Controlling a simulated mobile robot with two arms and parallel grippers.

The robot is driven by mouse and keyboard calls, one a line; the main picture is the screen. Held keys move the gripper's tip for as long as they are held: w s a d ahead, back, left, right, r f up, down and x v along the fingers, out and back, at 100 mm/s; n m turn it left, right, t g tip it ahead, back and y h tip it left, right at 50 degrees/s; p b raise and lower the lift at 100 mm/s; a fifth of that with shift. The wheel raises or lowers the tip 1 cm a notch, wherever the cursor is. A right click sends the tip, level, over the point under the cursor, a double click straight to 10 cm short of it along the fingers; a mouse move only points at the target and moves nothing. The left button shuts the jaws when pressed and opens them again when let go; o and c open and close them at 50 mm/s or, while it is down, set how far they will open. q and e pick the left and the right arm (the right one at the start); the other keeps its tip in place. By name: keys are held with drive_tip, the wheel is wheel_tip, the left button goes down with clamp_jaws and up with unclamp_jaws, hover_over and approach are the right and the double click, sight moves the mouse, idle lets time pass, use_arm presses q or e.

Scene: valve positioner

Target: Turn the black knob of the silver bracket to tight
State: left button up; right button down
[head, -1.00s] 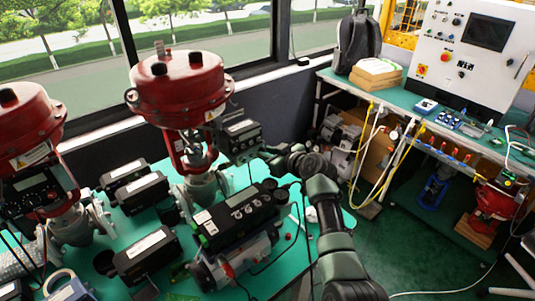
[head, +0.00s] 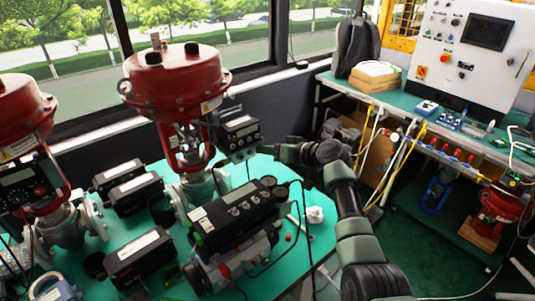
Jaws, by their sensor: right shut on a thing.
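The black positioner box (head: 239,133) is mounted at the right side of the middle valve, below its red dome (head: 175,80). My right gripper (head: 264,143) reaches in from the right and meets the right side of this box. It is shut on a small part there, at the place of the black knob. The fingertips, the knob and the silver bracket are too small and dark to make out apart. The knob's turn cannot be read. My left gripper is not in view.
The green table (head: 305,250) holds several black boxes and a large positioner unit (head: 235,213) in front of the valve. A white crumpled thing (head: 315,215) lies near its right edge. A second red valve (head: 20,110) stands left. A workbench with a white control panel (head: 470,45) is right.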

idle(0.3)
drive_tip(key=c, duration=1.5)
unclamp_jaws()
drive_tip(key=shift+b+v, duration=0.65)
drive_tip(key=shift+v, duration=3.25)
